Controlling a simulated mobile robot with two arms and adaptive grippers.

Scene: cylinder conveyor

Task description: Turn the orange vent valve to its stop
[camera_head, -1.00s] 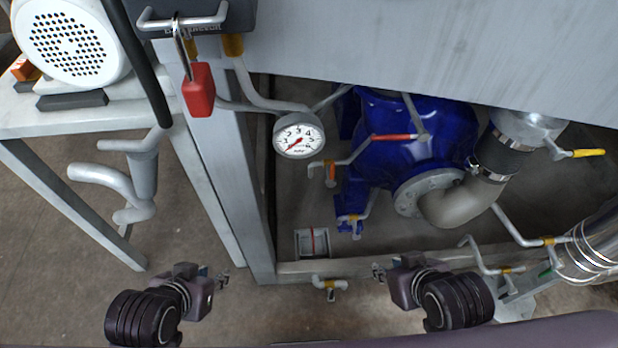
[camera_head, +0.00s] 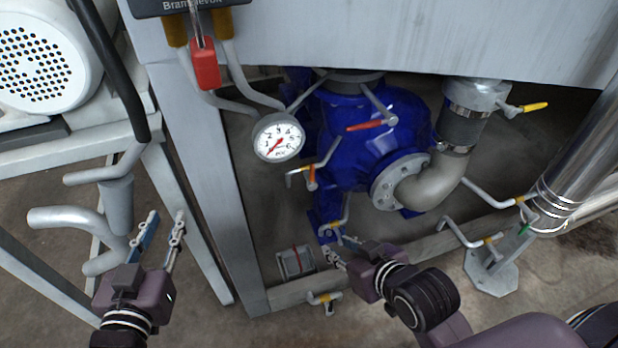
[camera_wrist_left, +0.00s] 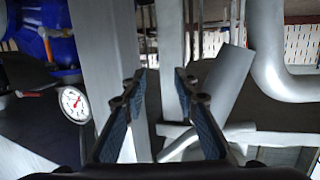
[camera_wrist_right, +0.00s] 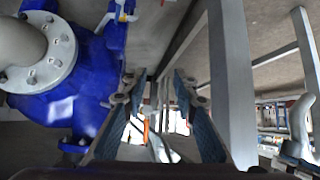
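A small valve with an orange handle (camera_head: 311,178) sits on a thin grey pipe just below the pressure gauge (camera_head: 279,138), left of the blue pump housing. A thin orange part (camera_wrist_right: 146,132) shows between the fingers in the right wrist view; I cannot tell if it is the same handle. A red-orange lever (camera_head: 371,126) crosses the front of the blue housing. My right gripper (camera_head: 340,250) is open and empty, below the valve and to its right. My left gripper (camera_head: 160,238) is open and empty at the left, near the grey post, apart from the valve.
A grey frame post (camera_head: 205,190) stands between my left gripper and the valve. A red padlock (camera_head: 206,64) hangs above the gauge. A curved grey pipe (camera_head: 430,185) leaves the blue housing (camera_head: 345,130). A yellow-handled valve (camera_head: 526,107) is at the right.

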